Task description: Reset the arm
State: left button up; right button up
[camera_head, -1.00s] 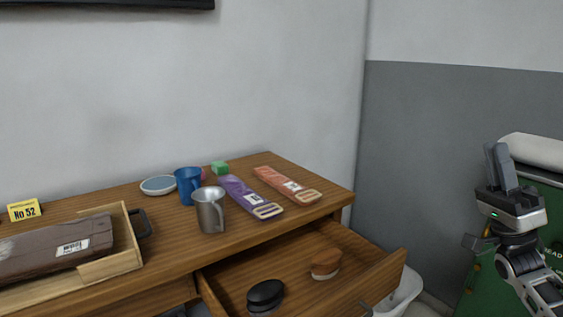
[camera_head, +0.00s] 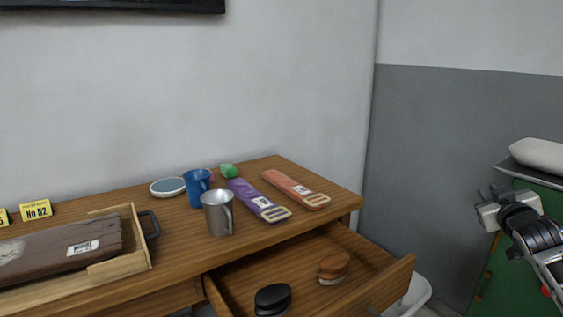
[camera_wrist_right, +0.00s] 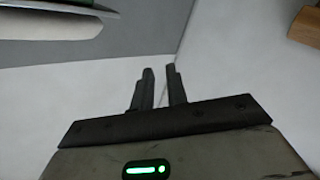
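My right gripper (camera_head: 488,192) is at the right of the head view, beside the grey wall and in front of a green cabinet, well clear of the desk. In the right wrist view its two dark fingers (camera_wrist_right: 159,68) stand apart with a narrow gap and nothing between them. My left arm and gripper are out of view.
A wooden desk (camera_head: 268,230) holds a blue mug (camera_head: 197,190), a metal mug (camera_head: 217,215), a purple packet (camera_head: 257,201), an orange packet (camera_head: 295,190) and a wooden tray (camera_head: 120,266). Its open drawer (camera_head: 308,277) holds two brushes. A green cabinet (camera_head: 515,265) stands at right.

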jog(key=s+a+f+n+g+y, duration=0.1)
jog(key=s+a+f+y, duration=0.1)
jog(key=s+a+f, duration=0.4)
jog(key=s+a+f+n+g+y, duration=0.1)
jog(key=s+a+f+y, duration=0.15)
jog(key=a+f, duration=0.65)
jog(key=s+a+f+g+y, duration=0.1)
jog(key=s+a+f+y, duration=0.1)
jog(key=s+a+f, duration=0.4)
jog(key=s+a+f+m+g+y+p, duration=0.1)
jog(key=s+a+f, duration=0.1)
jog(key=s+a, duration=0.5)
jog(key=s+a+f+m+g+y+p, duration=0.1)
jog(key=s+a+f, duration=0.2)
jog(key=s+a, duration=0.5)
jog(key=s, duration=0.4)
jog(key=shift+s+g, duration=0.35)
jog(key=shift+g, duration=0.05)
jog(key=shift+a, duration=0.1)
dwell(0.8)
